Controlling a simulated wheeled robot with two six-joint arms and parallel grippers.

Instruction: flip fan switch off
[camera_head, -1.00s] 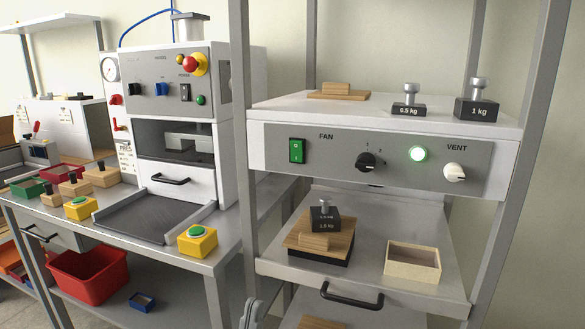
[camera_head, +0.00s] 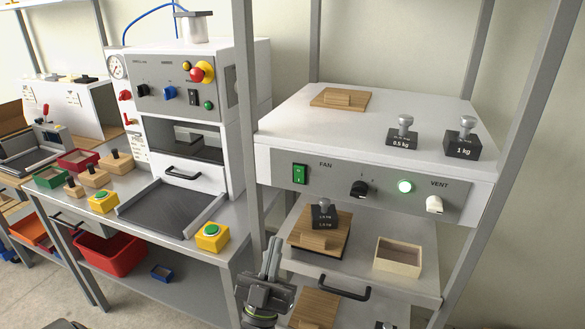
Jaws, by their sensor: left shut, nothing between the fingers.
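The fan switch (camera_head: 300,174) is a green rocker on the grey front panel, left of the word FAN. A round lamp (camera_head: 405,187) on the same panel is lit green. My left gripper (camera_head: 271,252) is low in the picture, below and left of the switch and apart from it. Its fingers point up and are shut with nothing between them.
A black knob (camera_head: 359,188) and a white vent knob (camera_head: 434,204) share the panel. Below, a shelf (camera_head: 371,233) holds a weighted wooden board and an open wooden box (camera_head: 398,257). A grey post (camera_head: 246,120) stands left of the panel.

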